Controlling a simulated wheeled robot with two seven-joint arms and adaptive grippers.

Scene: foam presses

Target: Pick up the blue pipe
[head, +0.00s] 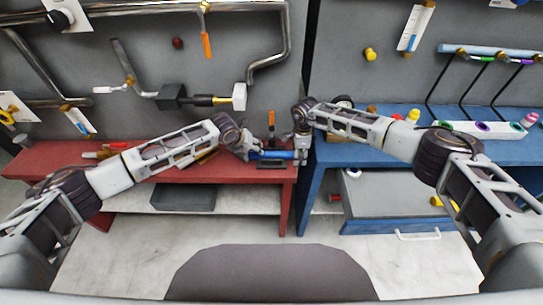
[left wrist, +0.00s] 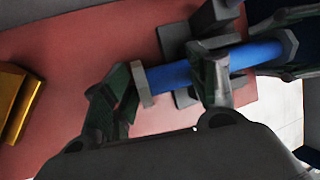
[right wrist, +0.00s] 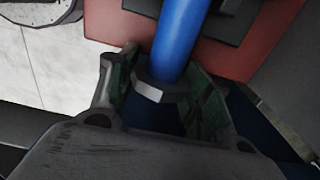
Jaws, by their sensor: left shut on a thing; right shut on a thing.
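The blue pipe (head: 271,155) lies level over the right end of the red bench, with a grey hexagonal collar at each end. It crosses the left wrist view (left wrist: 254,54) and runs upward from the fingers in the right wrist view (right wrist: 180,35). My left gripper (head: 251,152) is shut on the pipe near its left end, behind the collar. My right gripper (head: 301,153) is shut at its right end, with fingers either side of the collar. A dark grey holder (left wrist: 205,20) stands at the pipe; whether the pipe still touches it is unclear.
The red bench (head: 220,172) has tools at its left and a brass-coloured piece (left wrist: 18,100) near my left gripper. The blue bench (head: 360,155) stands close on the right, across a narrow gap. Pipes and tools hang on the grey wall panels behind.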

